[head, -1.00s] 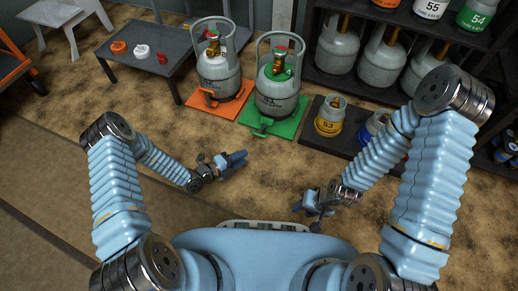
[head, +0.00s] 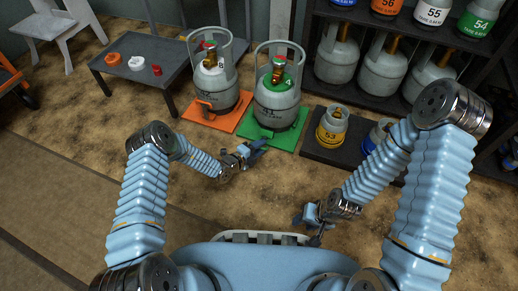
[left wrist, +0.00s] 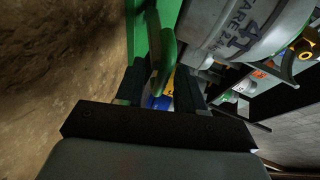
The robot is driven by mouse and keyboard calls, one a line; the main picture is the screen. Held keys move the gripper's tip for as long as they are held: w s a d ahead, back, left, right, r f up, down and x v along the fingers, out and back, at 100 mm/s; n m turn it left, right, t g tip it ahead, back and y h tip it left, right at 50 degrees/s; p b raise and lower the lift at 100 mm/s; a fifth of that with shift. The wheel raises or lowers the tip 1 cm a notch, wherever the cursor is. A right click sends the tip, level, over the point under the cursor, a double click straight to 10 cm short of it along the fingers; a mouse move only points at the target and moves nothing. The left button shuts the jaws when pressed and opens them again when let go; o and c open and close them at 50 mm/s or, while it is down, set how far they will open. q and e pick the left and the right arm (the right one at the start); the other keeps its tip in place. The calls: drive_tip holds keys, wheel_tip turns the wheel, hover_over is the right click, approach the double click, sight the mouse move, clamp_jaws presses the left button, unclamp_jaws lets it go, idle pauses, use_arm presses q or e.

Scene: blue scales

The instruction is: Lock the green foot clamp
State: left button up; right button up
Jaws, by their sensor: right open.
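The green foot clamp (head: 257,131) is at the front of the green plate (head: 290,136), at the foot of a grey cylinder (head: 278,95) with a green collar. My left gripper (head: 258,149) is just in front of the clamp, low over the floor. In the left wrist view, the green clamp lever (left wrist: 163,58) shows between the spread fingers of my left gripper (left wrist: 160,82); contact cannot be told. My right gripper (head: 308,215) is open and empty, away from the plates, near my body.
An orange plate (head: 232,122) with another grey cylinder (head: 215,85) stands to the left. A small yellow-banded cylinder (head: 332,127) stands on a dark base to the right. A low table (head: 175,75) and a cylinder rack (head: 310,40) stand behind. The floor in front is clear.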

use_arm(q)
clamp_jaws()
drive_tip(key=shift+w+r, duration=0.1)
drive_tip(key=shift+r, duration=0.1)
